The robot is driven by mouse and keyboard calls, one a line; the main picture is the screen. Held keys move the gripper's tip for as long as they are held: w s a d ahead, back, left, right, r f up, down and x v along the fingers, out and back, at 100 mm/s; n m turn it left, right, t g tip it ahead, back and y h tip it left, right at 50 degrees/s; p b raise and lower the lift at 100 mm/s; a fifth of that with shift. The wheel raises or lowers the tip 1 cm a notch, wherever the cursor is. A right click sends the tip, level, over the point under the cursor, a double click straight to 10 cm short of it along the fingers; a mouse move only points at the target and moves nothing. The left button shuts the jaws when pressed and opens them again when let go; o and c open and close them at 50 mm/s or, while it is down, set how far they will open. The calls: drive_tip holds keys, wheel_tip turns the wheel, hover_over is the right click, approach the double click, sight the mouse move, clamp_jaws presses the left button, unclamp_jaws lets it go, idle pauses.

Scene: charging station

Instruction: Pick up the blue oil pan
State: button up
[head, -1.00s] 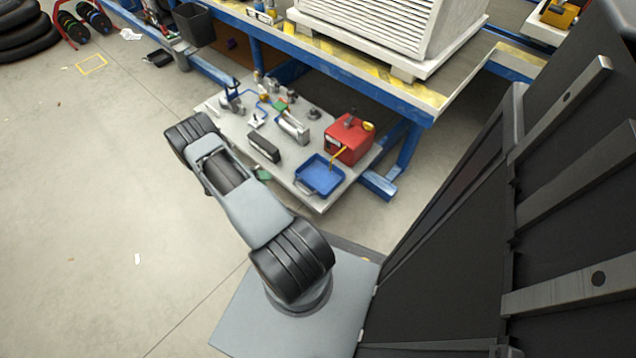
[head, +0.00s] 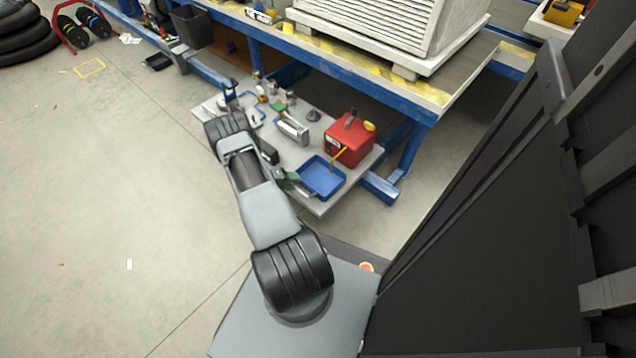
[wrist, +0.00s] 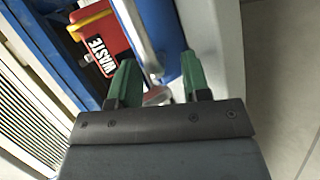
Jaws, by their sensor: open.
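The blue oil pan (head: 322,180) lies on the low grey shelf board, at its near right corner, in front of the red can. It also shows in the wrist view (wrist: 170,30), cut off by the top edge, with a pale curved strip along its side. My gripper (head: 292,177) is at the pan's left side in the head view, partly hidden by my arm. In the wrist view its two green fingers (wrist: 158,68) are apart, with the near part of the pan ahead of and between them. I cannot tell whether they touch it.
A red can (head: 350,140) labelled WASTE stands right behind the pan. Several tools and a grey box (head: 292,130) lie farther back on the shelf board. The blue-framed workbench (head: 400,100) overhangs the board.

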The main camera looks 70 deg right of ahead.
drive_tip(key=shift+s+d+f, duration=0.25)
drive_tip(key=shift+s+d, duration=0.1)
drive_tip(key=shift+d, duration=0.05)
clamp_jaws()
